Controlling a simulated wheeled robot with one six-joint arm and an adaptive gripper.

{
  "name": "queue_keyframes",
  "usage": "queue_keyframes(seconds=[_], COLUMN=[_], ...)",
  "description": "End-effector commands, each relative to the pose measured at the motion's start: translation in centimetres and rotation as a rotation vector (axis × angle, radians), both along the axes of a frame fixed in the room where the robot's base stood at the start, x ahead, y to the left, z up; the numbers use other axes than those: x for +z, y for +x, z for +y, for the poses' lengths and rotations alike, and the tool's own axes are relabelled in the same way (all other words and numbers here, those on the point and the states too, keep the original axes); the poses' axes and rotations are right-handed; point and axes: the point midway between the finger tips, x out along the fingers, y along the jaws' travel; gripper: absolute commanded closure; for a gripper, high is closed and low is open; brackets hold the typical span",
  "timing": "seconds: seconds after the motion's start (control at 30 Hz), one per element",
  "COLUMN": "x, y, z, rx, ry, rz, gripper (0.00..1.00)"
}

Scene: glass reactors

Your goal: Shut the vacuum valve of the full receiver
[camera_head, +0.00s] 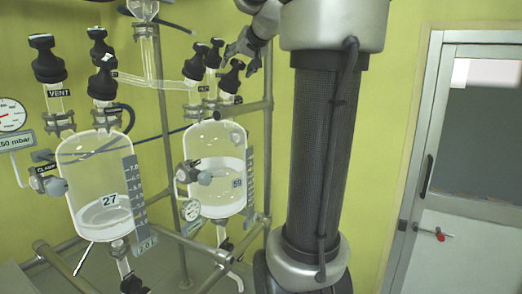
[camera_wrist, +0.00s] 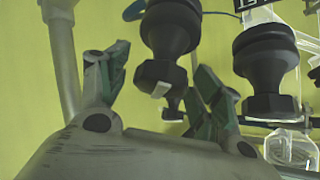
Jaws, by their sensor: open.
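Two glass receivers stand side by side in the head view. The right receiver (camera_head: 216,150), marked 59, holds clearly more liquid than the left receiver (camera_head: 92,180), marked 27. Several black valve knobs top the right one, including a front knob (camera_head: 231,76) and a rear knob (camera_head: 215,53). Their labels are too small to read. My gripper (camera_head: 243,54) is open beside these knobs. In the wrist view, a black knob (camera_wrist: 170,40) with a pale mark shows between my open fingers (camera_wrist: 158,82). I cannot tell which valve it is or whether the fingers touch it.
Another black knob (camera_wrist: 265,65) is close to the right finger in the wrist view. The left receiver has its own knobs, one over a VENT label (camera_head: 59,93). Metal frame posts (camera_head: 268,120) and glass tubing (camera_head: 150,82) crowd the area. A door (camera_head: 455,180) is at right.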

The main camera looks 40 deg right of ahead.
Motion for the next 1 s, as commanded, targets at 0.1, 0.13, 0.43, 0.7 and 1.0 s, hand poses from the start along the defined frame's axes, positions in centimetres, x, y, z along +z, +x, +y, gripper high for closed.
queue_keyframes(seconds=[0.1, 0.13, 0.43, 0.7, 1.0], x=[0.0, 0.0, 0.0, 1.0, 2.9], y=[-0.1, -0.1, -0.1, -2.1, -7.3], z=[-0.2, -0.2, -0.3, -0.5, -1.6], rx=[0.066, 0.085, 0.317, 0.517, 0.488], ry=[-0.036, -0.046, -0.172, -0.287, -0.23], rz=[-0.014, -0.018, -0.063, -0.104, -0.096], gripper=[0.34, 0.34, 0.34, 0.34, 0.34])
